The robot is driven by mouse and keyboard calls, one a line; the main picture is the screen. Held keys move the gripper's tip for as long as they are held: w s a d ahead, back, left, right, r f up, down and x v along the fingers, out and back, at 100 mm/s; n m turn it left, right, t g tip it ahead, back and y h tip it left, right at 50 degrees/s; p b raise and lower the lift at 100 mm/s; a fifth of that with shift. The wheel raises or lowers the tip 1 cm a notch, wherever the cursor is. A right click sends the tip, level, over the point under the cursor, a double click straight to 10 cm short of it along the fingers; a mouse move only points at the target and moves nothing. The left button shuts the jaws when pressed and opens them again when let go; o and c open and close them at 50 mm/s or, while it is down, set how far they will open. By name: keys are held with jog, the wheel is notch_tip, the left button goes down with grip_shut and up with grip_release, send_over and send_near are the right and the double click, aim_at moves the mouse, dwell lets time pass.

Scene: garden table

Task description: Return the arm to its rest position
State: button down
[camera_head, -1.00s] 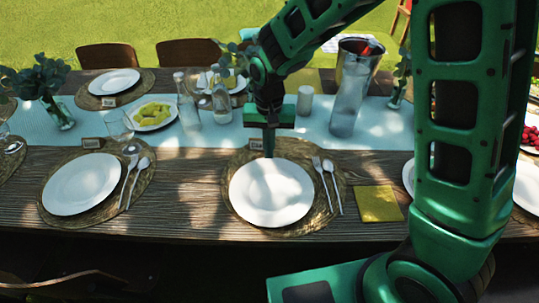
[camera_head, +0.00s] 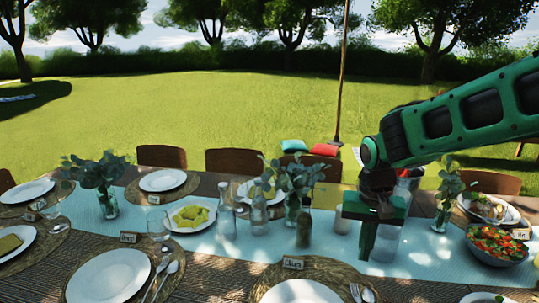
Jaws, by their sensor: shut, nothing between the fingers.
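My green gripper (camera_head: 366,254) is at the right of the head view, pointing down with its fingers together and empty. It shows in front of a clear glass vessel (camera_head: 387,243), over the table's blue runner (camera_head: 425,250). I cannot tell its exact height above the table. My green arm reaches in from the right edge, roughly level and sloping down to the wrist. The lower arm links are out of view.
Bottles (camera_head: 227,222), a vase of leaves (camera_head: 291,210) and a white candle (camera_head: 342,222) stand left of my gripper. A salad bowl (camera_head: 496,246) stands to its right. A plate (camera_head: 300,292) lies in front. Open lawn (camera_head: 230,105) lies beyond the chairs.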

jog(key=s+d+r+m, duration=0.1)
jog(key=s+d, duration=0.7)
jog(key=s, duration=0.3)
jog(key=s+d+m, duration=0.1)
jog(key=s+d, duration=0.8)
jog(key=s, duration=0.2)
jog(key=shift+s+d+r+m+y, duration=0.2)
jog(key=shift+s+r+m+y, duration=0.1)
jog(key=shift+r+m, duration=0.1)
